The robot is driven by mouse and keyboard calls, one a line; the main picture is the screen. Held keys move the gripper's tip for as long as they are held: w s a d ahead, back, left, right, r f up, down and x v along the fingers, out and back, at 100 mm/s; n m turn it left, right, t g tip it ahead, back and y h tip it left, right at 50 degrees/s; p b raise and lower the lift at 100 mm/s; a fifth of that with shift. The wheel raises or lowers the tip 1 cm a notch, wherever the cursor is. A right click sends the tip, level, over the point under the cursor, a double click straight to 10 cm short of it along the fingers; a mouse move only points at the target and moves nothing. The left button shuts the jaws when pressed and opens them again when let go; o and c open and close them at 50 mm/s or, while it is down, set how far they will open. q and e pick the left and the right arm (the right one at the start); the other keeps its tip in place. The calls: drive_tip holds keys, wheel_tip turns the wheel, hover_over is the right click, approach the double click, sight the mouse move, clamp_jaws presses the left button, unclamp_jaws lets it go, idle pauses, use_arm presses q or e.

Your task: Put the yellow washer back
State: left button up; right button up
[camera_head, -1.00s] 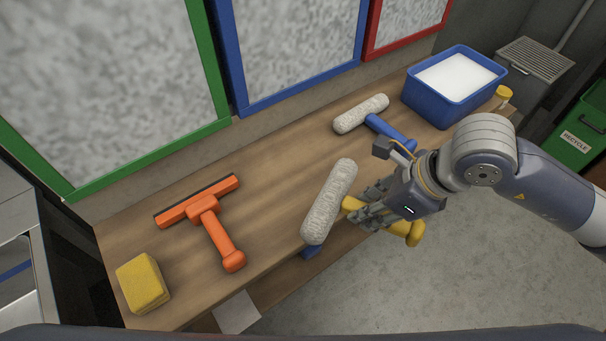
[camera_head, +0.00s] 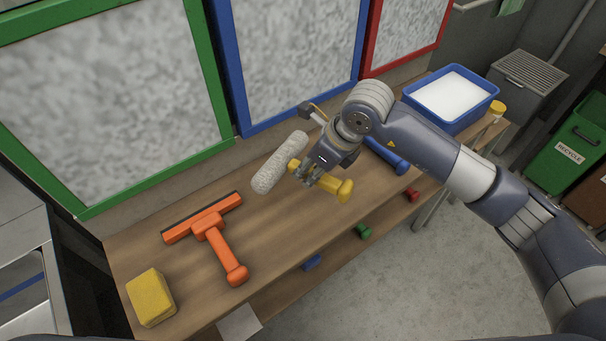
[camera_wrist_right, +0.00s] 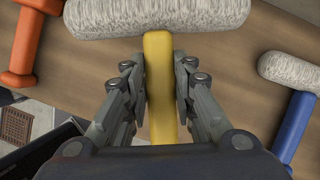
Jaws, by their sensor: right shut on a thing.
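The yellow washer has a white fluffy roller head (camera_head: 280,163) and a yellow handle (camera_head: 343,190). My right gripper (camera_head: 309,178) is shut on its handle just behind the head. In the right wrist view the handle (camera_wrist_right: 158,85) runs between the two fingers and the fluffy head (camera_wrist_right: 155,15) lies crosswise at the top. The washer is over the table top; I cannot tell if it touches the wood. My left gripper is not in view.
On the table (camera_head: 190,285) are an orange squeegee (camera_head: 222,248), a yellow sponge (camera_head: 151,297) and a blue tub (camera_head: 452,98). A blue-handled washer (camera_head: 386,156) is partly behind my arm. Blue, green (camera_head: 363,231) and red ends show at the lower shelf. Framed panels stand behind.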

drive_tip(key=shift+w+a+r, duration=0.15)
drive_tip(key=shift+w+a, duration=0.55)
drive_tip(key=shift+w, duration=0.1)
wheel_tip(320, 180, down, 3)
drive_tip(key=shift+w+r+p, duration=0.1)
drive_tip(key=shift+r+p, duration=0.1)
drive_tip(key=shift+p, duration=0.3)
drive_tip(key=shift+f, duration=0.6)
wheel_tip(320, 180, down, 3)
drive_tip(key=shift+r+p, duration=0.2)
drive_tip(key=shift+p, duration=0.3)
drive_tip(key=shift+w+a+f+p, duration=0.1)
drive_tip(key=shift+f+p, duration=0.1)
drive_tip(key=shift+p, duration=0.1)
drive_tip(key=shift+f, duration=0.2)
drive_tip(key=shift+f, duration=0.1)
